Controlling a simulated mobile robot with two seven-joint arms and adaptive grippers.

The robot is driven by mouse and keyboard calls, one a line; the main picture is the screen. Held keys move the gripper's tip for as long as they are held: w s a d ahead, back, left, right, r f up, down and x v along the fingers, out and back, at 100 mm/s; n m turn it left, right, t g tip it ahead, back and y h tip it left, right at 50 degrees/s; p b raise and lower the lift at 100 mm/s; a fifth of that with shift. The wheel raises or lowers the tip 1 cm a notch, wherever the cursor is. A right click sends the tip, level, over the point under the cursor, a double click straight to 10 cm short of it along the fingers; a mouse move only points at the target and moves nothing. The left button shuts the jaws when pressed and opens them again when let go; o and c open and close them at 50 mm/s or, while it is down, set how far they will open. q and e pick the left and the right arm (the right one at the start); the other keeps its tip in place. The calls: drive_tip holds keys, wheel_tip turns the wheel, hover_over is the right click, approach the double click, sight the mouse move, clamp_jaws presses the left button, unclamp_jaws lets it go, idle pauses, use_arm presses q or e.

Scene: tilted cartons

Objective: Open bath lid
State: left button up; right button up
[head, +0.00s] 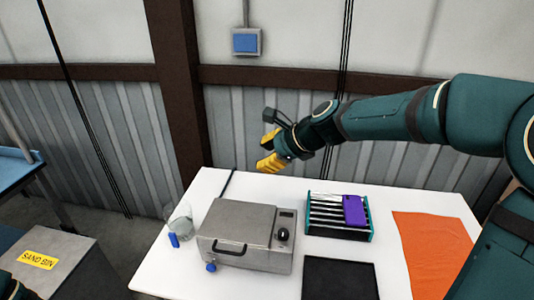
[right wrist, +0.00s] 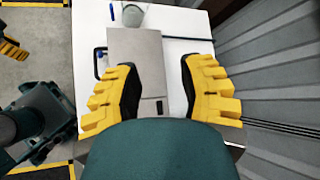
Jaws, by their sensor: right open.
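The bath is a grey metal box (head: 240,232) on the white table, with its lid down. A dark bar handle (head: 229,247) is on its front, and a black knob (head: 283,234) is at its right. My right gripper (head: 267,151) is open and empty, in the air above and behind the bath. In the right wrist view, the bath's lid (right wrist: 137,62) shows beyond and between the open yellow fingers (right wrist: 158,88). Yellow fingers of my left gripper (right wrist: 12,46) show at the left edge there, partly cut off; their opening is unclear.
A clear glass vessel (head: 180,219) and a blue item (head: 174,240) stand left of the bath. A rack with a purple piece (head: 354,210), a black mat (head: 340,280) and an orange cloth (head: 430,250) lie to its right. The corrugated wall is close behind the table (head: 180,266).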

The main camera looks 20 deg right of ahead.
drive_tip(key=v, duration=1.2)
idle(0.5)
